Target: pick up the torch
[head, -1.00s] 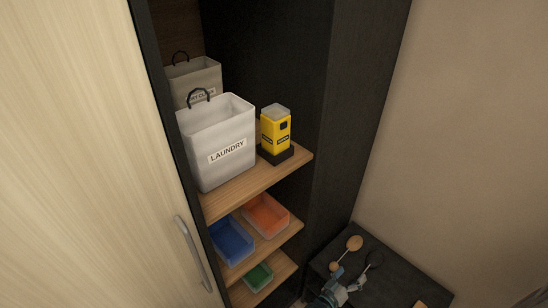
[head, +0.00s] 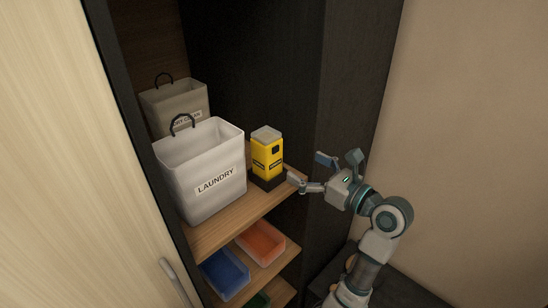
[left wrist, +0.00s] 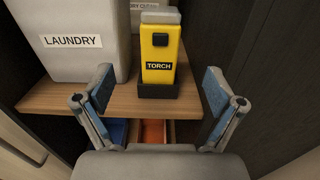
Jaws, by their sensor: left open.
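The torch (head: 267,157) is a yellow box-like lamp with a black button, a dark label and a grey top. It stands upright in a black base (head: 268,182) on the upper wooden shelf. In the left wrist view the torch (left wrist: 160,50) is labelled TORCH and appears centred beyond the fingers. My left gripper (head: 310,171) is open and empty at the shelf's right front, just right of the torch. In the left wrist view its fingers (left wrist: 158,88) are spread to either side of the torch's base, apart from the torch. My right gripper is not in view.
A white LAUNDRY bin (head: 203,172) stands close left of the torch, with a greyer bin (head: 174,104) behind it. The dark cabinet side (head: 345,120) is to the right. Blue (head: 226,272) and orange (head: 261,243) trays sit on the shelf below.

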